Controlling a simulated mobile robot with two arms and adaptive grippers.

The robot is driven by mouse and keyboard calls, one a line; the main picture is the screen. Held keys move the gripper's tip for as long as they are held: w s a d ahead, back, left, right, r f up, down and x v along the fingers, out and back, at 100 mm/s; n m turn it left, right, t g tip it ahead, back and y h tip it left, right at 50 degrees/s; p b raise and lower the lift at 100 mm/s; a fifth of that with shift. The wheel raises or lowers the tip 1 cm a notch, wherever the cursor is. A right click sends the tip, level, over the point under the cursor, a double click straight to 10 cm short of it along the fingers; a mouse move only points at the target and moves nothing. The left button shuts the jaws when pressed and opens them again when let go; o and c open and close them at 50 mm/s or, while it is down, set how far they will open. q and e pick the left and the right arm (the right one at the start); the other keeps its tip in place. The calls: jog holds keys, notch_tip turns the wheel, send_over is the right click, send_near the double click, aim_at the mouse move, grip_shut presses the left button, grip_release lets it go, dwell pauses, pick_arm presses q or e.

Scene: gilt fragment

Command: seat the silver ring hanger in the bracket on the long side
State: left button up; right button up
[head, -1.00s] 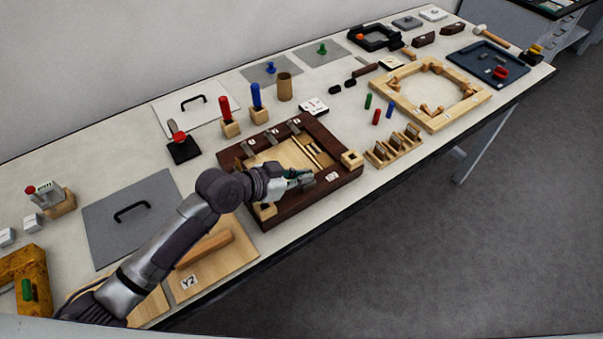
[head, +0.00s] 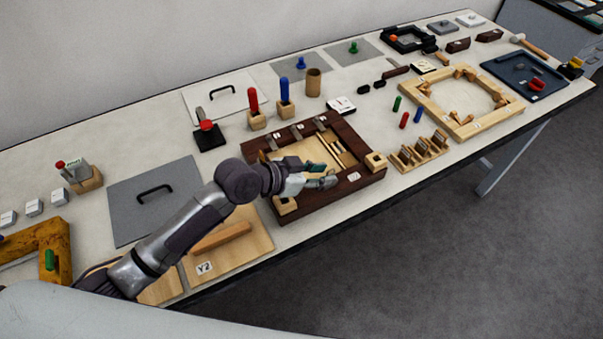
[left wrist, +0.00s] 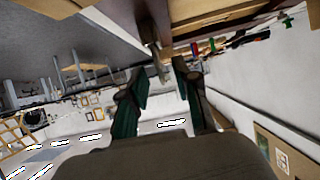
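The dark wooden frame (head: 361,184) lies near the table's front edge, with grey metal pieces (head: 297,130) along its far side. Pale wooden blocks sit at its near corners, one at the right (head: 376,161) and one at the left (head: 286,205). My left gripper (head: 326,175) is over the near part of the frame, fingers apart. In the left wrist view its green-padded fingers (left wrist: 162,82) are apart, with a small grey piece (left wrist: 163,72) beyond the tips. I cannot tell whether this is the silver ring hanger or which fitting is the bracket. My right gripper is not in view.
A wooden rack (head: 420,152) with several slots stands right of the frame, and a large pale frame (head: 478,124) lies beyond. Red and blue pegs (head: 285,95) stand behind. A grey board with a handle (head: 130,215) lies at left. The front edge is close.

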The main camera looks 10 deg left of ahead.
pick_arm(q)
jog(key=b+v, duration=0.2)
jog(key=v, duration=0.9)
jog(key=shift+f, duration=0.1)
